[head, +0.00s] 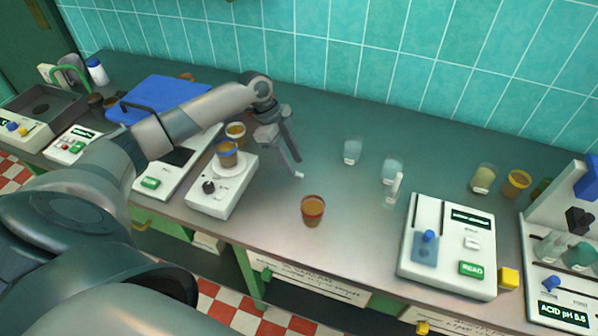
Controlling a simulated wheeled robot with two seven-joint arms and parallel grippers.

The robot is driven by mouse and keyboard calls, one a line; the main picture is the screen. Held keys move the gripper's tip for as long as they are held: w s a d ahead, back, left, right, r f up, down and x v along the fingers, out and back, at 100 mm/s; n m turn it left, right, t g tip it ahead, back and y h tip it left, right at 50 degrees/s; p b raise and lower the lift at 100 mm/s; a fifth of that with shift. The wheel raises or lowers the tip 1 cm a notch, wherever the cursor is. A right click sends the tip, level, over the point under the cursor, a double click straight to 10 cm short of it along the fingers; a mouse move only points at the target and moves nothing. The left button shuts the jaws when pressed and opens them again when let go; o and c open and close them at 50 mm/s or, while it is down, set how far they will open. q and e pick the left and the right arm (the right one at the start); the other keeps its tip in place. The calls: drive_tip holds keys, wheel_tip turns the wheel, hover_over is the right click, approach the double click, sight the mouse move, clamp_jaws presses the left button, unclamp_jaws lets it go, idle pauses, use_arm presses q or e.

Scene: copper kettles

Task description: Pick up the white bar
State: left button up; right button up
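A small white bar (299,174) shows on the grey bench, right at the fingertips of my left gripper (296,168). The gripper points down and to the right, and its two fingers look apart. The bar appears at the tips, with no clear grip on it; part of it may be hidden by the fingers. My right gripper is not in view.
A white stirrer (222,195) carrying a brown beaker (227,153) stands just left of the gripper. An amber cup (312,210) stands in front. Clear beakers (352,150) stand to the right, and a white READ device (448,245) is farther right. Bench between is clear.

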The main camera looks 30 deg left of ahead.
sight(299, 175)
use_arm(q)
drive_tip(key=shift+p+x, duration=0.4)
drive_tip(key=shift+x, duration=1.1)
drive_tip(key=shift+r, duration=0.1)
clamp_jaws()
